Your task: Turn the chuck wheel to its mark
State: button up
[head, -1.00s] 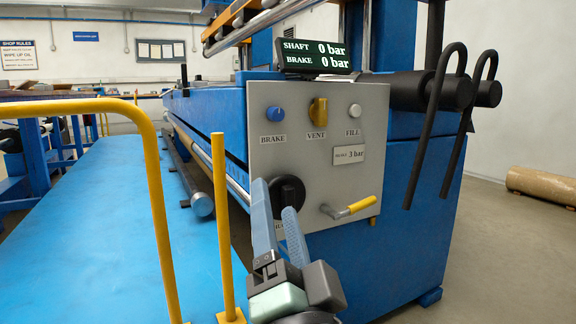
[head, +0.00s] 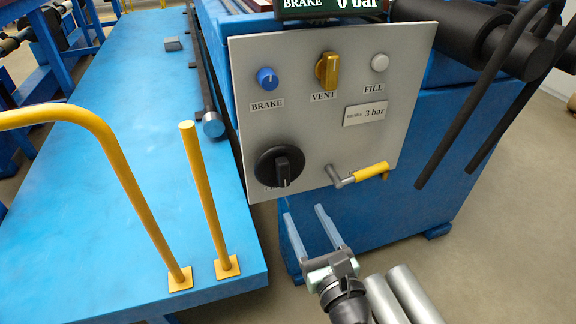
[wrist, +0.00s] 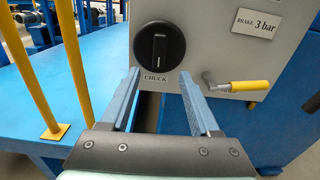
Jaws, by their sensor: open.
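The chuck wheel is a round black knob (head: 279,166) with a raised grip bar, low on the left of the grey panel. In the wrist view the knob (wrist: 159,46) sits above the word CHUCK, its bar upright with a pale line on it. I cannot make out a separate mark around it. My gripper (head: 303,211) is open and empty, below and slightly right of the knob in the head view. In the wrist view its two blue fingers (wrist: 160,76) point toward the panel, spread just below the knob, apparently not touching it.
A yellow-handled crank (head: 360,175) juts out right of the knob. The grey panel (head: 315,125) also carries a blue BRAKE button (head: 267,78), yellow VENT knob (head: 327,71) and pale FILL button (head: 380,63). A yellow post (head: 206,200) and rail (head: 130,180) stand on the blue platform (head: 100,220) at left.

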aim_at(285, 176)
jog(key=b+x, duration=0.4)
jog(key=x, duration=0.7)
jog(key=shift+w+a, duration=0.15)
jog(key=shift+w, duration=0.2)
grip_shut()
